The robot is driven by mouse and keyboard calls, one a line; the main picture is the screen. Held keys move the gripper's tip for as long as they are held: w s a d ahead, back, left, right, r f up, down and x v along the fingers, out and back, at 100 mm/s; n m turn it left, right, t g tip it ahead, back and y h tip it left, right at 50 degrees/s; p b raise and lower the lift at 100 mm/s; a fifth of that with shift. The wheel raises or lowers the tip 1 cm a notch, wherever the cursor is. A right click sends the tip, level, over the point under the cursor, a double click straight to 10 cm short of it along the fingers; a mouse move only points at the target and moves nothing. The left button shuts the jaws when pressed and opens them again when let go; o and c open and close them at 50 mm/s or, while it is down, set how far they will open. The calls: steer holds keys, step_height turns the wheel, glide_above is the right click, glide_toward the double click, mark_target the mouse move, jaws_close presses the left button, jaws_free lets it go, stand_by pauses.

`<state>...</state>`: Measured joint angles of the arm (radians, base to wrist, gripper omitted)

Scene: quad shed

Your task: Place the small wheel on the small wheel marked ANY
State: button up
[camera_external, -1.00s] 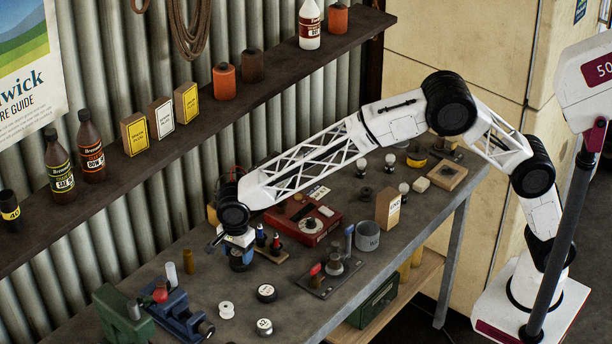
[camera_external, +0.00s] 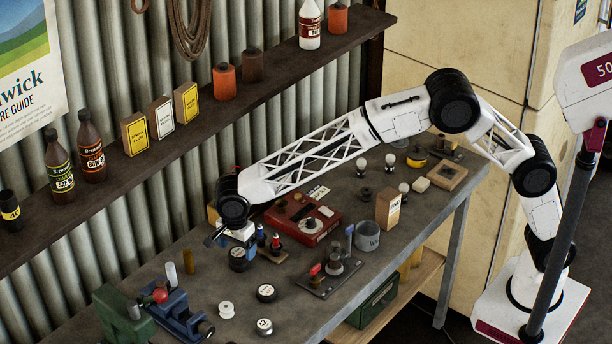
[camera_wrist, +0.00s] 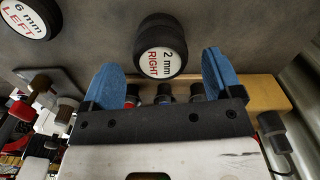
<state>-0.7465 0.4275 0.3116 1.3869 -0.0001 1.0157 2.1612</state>
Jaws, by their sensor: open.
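My gripper (camera_external: 236,242) is low over the bench's left part. In the wrist view its two blue fingers (camera_wrist: 160,66) are apart. A small black wheel with a white face reading "2 mm RIGHT" (camera_wrist: 161,63) lies between and just beyond the fingertips, with no visible grip on it. A second black ring shows right behind it, so it looks like two wheels stacked. The stack (camera_external: 238,262) also shows under the gripper in the external view. Another wheel reading "6 mm LEFT" (camera_wrist: 27,18) lies at the wrist view's top left. No ANY marking is readable.
Two white-faced wheels (camera_external: 267,292) (camera_external: 264,326) and a white spool (camera_external: 226,310) lie on the bench front. A blue vise (camera_external: 180,312) stands left. A wooden rack with several plugs (camera_external: 274,249) is close to the gripper's right. A red box (camera_external: 303,220) stands behind.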

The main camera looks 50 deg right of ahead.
mark_target(239, 252)
step_height(239, 252, up, 10)
steer(key=shift+f, duration=0.15)
stand_by(0.3)
stand_by(0.8)
steer(key=s+d+r+n, duration=0.2)
steer(key=s+d+r, duration=0.15)
steer(key=d, duration=0.95)
steer(key=s+d+r+n+t, duration=0.1)
steer(key=s+d+r+n, duration=0.3)
steer(key=d, duration=1)
steer(key=s+d+r+n, duration=0.15)
steer(key=d+r, duration=0.45)
steer(key=d, duration=0.7)
steer(key=s+d+n+t, duration=0.1)
steer(key=s+d+n, duration=0.3)
steer(key=s+d, duration=1.1)
steer(key=s+d+f+n, duration=0.2)
steer(key=s+d+f, duration=0.2)
steer(key=s, duration=0.4)
steer(key=s+d+f+n, duration=0.2)
steer(key=s+d, duration=0.4)
steer(key=s, duration=0.3)
steer(key=shift+d+f+t, duration=0.3)
steer(key=shift+f, duration=0.55)
